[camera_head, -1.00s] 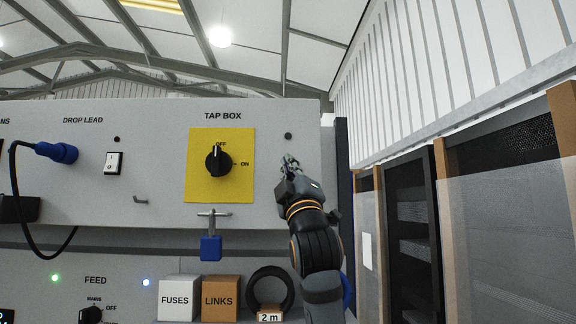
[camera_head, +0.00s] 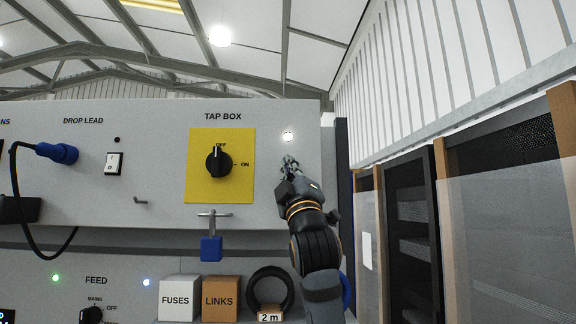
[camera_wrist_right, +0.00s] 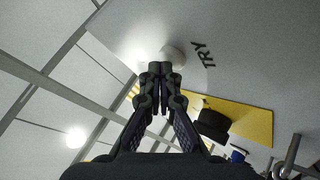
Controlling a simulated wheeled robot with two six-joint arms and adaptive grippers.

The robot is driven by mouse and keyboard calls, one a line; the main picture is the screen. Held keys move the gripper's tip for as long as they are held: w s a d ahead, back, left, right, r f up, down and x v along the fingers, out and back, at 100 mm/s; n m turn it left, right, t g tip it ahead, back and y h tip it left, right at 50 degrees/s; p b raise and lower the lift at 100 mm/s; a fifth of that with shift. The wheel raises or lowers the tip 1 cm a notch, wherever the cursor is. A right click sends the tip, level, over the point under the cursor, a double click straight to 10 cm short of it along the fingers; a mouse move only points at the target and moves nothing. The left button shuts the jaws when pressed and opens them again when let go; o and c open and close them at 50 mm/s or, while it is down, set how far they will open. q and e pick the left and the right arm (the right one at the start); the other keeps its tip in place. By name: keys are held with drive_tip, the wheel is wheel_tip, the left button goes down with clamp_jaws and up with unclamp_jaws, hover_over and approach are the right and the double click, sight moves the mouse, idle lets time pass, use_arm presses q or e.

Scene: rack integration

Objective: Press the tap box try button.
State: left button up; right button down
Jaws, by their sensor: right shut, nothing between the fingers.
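The TAP BOX try button shows in the right wrist view as a pale round knob (camera_wrist_right: 174,54) beside the printed word TRY (camera_wrist_right: 203,53). My right gripper (camera_wrist_right: 160,68) is shut and empty, its fingertips at the knob's edge; they appear to touch it, though depth is hard to judge. In the head view my right gripper (camera_head: 289,161) covers the button. A small round lamp (camera_head: 288,136) just above it glows white. The TAP BOX rotary switch (camera_head: 218,161) on its yellow plate (camera_head: 244,190) points up at OFF. My left gripper is not in view.
A blue padlock (camera_head: 211,248) hangs on a hasp below the yellow plate. FUSES (camera_head: 179,302) and LINKS (camera_head: 220,300) boxes and a black coil (camera_head: 287,282) sit below. Dark racks (camera_head: 411,215) stand to the right.

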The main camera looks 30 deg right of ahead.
drive_tip(key=shift+s+a, duration=0.1)
drive_tip(key=shift+s, duration=0.1)
drive_tip(key=s+a, duration=0.3)
drive_tip(key=s, duration=0.2)
idle(0.5)
idle(0.6)
